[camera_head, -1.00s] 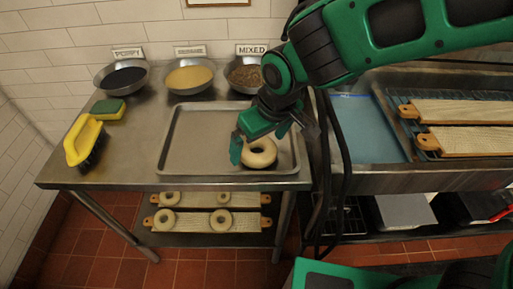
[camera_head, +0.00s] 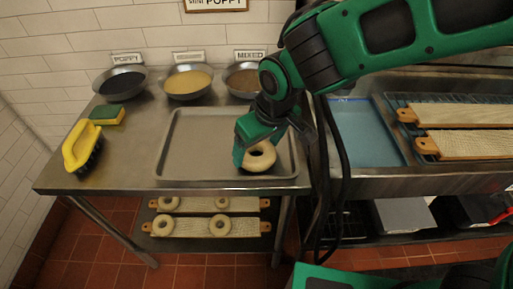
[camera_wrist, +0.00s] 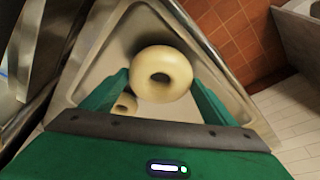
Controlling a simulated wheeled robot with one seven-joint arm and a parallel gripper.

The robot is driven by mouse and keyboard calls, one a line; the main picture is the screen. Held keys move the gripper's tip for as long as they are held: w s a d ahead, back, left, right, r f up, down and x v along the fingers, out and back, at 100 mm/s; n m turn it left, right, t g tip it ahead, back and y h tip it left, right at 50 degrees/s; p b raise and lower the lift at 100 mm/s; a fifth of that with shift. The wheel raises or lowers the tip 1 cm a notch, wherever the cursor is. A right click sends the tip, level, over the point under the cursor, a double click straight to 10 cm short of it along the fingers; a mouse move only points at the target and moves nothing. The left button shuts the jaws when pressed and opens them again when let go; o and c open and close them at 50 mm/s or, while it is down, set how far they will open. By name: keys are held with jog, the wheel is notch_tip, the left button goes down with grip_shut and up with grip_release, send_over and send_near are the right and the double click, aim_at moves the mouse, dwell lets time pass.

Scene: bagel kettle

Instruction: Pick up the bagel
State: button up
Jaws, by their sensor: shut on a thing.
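The bagel (camera_head: 261,163) is a pale, smooth ring at the right front of the metal tray (camera_head: 190,168) on the steel table. My gripper (camera_head: 258,150) is over it and shut on it. In the wrist view the bagel (camera_wrist: 160,58) sits between the two green fingers of my gripper (camera_wrist: 160,92), with its hole facing the camera. I cannot tell whether it touches the tray or is just above it. A smaller-looking pale ring (camera_wrist: 124,104) shows by the left finger; I cannot tell where it lies.
Bowls of poppy (camera_head: 120,80), a pale topping (camera_head: 188,82) and mixed seeds (camera_head: 245,80) stand behind the tray. Boards with bagels (camera_head: 190,228) are on the shelf below. A sink area with boards (camera_head: 470,143) adjoins at right.

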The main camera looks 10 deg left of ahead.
jog(key=r, duration=0.4)
jog(key=shift+s+a, duration=0.25)
jog(key=shift+s, duration=0.15)
jog(key=s+a+r, duration=0.4)
jog(key=s+r, duration=0.2)
jog(key=s, duration=0.3)
jog(key=shift+s+a+r, duration=0.2)
jog(key=shift+s, duration=0.2)
